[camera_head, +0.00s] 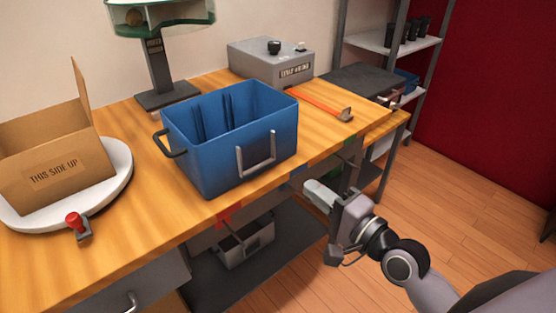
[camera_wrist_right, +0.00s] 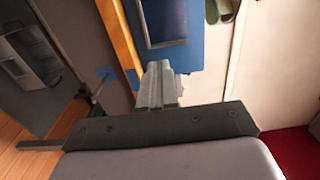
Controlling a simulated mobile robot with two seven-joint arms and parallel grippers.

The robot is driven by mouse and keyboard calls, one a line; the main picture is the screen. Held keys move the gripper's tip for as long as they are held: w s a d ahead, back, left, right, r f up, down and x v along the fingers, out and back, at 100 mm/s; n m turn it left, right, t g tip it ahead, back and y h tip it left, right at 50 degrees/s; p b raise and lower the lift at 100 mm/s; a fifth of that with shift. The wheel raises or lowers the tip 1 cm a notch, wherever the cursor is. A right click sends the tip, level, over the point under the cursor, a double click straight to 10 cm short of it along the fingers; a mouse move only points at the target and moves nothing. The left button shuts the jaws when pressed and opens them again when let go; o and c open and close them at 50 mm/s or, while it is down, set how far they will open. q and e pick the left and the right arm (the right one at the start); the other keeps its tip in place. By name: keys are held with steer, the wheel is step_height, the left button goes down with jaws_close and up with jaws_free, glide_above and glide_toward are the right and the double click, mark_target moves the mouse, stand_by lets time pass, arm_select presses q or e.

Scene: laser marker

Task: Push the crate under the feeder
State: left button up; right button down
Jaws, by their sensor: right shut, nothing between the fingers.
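The blue crate (camera_head: 212,165) stands upright on the wooden bench, close to its front edge, with grey handles on its sides. The feeder (camera_head: 160,45), a green-rimmed clear hopper on a dark post and base, stands behind the crate to the left. The crate is in front of the feeder's base, not below the hopper. My right gripper (camera_head: 312,190) is shut and empty, in front of the bench edge, to the right of the crate and apart from it. In the right wrist view the shut fingers (camera_wrist_right: 160,82) point toward the blue crate wall (camera_wrist_right: 185,52). My left gripper is out of view.
A cardboard box (camera_head: 50,150) sits on a white turntable (camera_head: 112,190) at left, near a red-knobbed switch (camera_head: 75,222). A grey machine (camera_head: 268,66) and an orange-handled hammer (camera_head: 322,103) are behind and right of the crate. The bench (camera_head: 145,245) has bare wood in front.

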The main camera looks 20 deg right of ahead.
mark_target(269, 156)
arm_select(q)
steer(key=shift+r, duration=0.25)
arm_select(e)
steer(key=x, duration=1.1)
steer(key=shift+w+f, duration=0.1)
steer(key=shift+w, duration=0.15)
